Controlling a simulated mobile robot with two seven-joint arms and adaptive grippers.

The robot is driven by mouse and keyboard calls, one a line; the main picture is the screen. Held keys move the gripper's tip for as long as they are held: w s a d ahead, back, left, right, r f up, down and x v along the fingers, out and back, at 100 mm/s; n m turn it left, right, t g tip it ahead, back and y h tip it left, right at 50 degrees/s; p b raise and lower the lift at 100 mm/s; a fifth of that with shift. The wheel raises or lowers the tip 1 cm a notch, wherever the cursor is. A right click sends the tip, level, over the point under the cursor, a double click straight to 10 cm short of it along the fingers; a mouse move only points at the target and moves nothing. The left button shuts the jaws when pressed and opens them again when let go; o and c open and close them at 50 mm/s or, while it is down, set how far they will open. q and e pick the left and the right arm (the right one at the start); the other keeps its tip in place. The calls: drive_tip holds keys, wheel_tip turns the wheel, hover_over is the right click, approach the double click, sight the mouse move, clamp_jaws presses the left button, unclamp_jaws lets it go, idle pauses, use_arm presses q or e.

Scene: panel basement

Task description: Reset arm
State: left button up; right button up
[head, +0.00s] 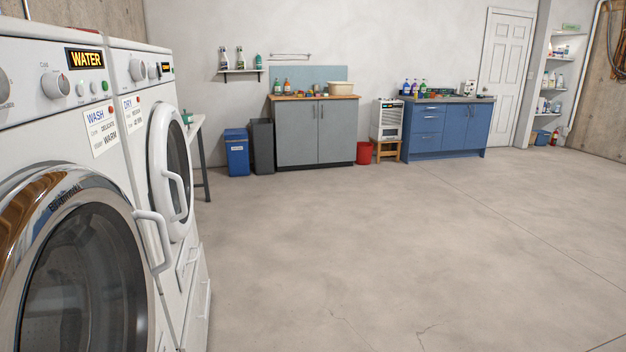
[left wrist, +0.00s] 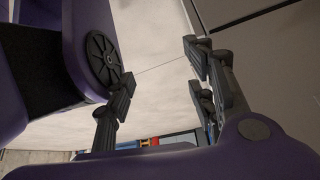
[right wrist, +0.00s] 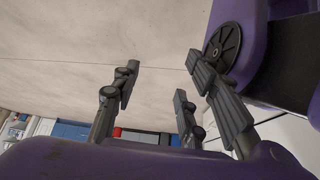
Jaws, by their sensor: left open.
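Neither of my arms shows in the head view. My left gripper (left wrist: 160,92) shows in the left wrist view with its dark jointed fingers spread apart and nothing between them. My right gripper (right wrist: 160,95) shows in the right wrist view, also with its fingers apart and empty. Purple parts of my own body stand close to both grippers. The pale concrete floor lies behind the fingers in both wrist views.
A white washer (head: 130,210) and a white dryer (head: 165,90) stand close on the left. A grey cabinet (head: 315,135), a red bucket (head: 364,153) and a blue cabinet (head: 450,128) line the back wall. The floor (head: 400,250) in the middle and right is clear.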

use_arm(q)
drive_tip(key=w+r+t+p, duration=0.1)
drive_tip(key=w+r+p, duration=0.3)
drive_tip(key=r+p, duration=0.6)
drive_tip(key=w+r+t+p, duration=0.1)
drive_tip(key=w+r+p, duration=0.3)
drive_tip(key=r+p, duration=0.7)
drive_tip(key=shift+d+r, duration=0.35)
use_arm(e)
drive_tip(key=w+r+t, duration=0.1)
drive_tip(key=w+r, duration=0.2)
drive_tip(key=r, duration=0.7)
drive_tip(key=w+r+t, duration=0.1)
drive_tip(key=w+r, duration=0.2)
drive_tip(key=r, duration=0.8)
drive_tip(key=shift+w+a+r, duration=0.2)
drive_tip(key=shift+w+a, duration=0.1)
drive_tip(key=shift+w+a+r, duration=0.1)
drive_tip(key=shift+w+r, duration=0.05)
drive_tip(key=shift+w, duration=0.2)
